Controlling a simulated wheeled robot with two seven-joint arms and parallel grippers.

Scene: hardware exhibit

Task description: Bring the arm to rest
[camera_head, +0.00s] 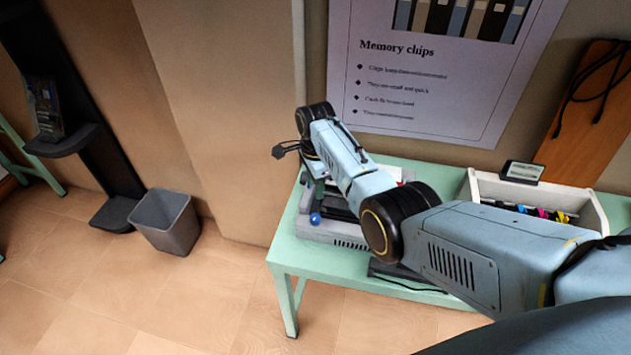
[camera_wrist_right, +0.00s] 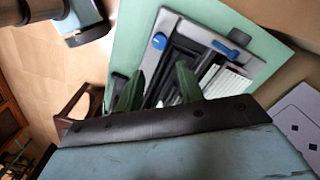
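My right arm (camera_head: 460,250) reaches in from the right of the head view, stretched leftward over the green table (camera_head: 285,250). Its gripper (camera_head: 318,192) hangs near the table's left end, above a grey device with blue knobs (camera_head: 345,242); the arm partly hides both. In the right wrist view, the gripper's two dark green fingers (camera_wrist_right: 158,85) stand apart with nothing held between them. The grey device (camera_wrist_right: 172,22), with black slots and white strips, lies beyond the fingers. Whether the fingers touch it I cannot tell. My left gripper is not in view.
A white box (camera_head: 590,215) with coloured items and a small display (camera_head: 522,172) stand at the table's right. A poster (camera_head: 430,75) and a wooden board with a cable (camera_head: 590,110) are behind. A grey bin (camera_head: 167,222) stands on open floor at left, near a black stand (camera_head: 105,165).

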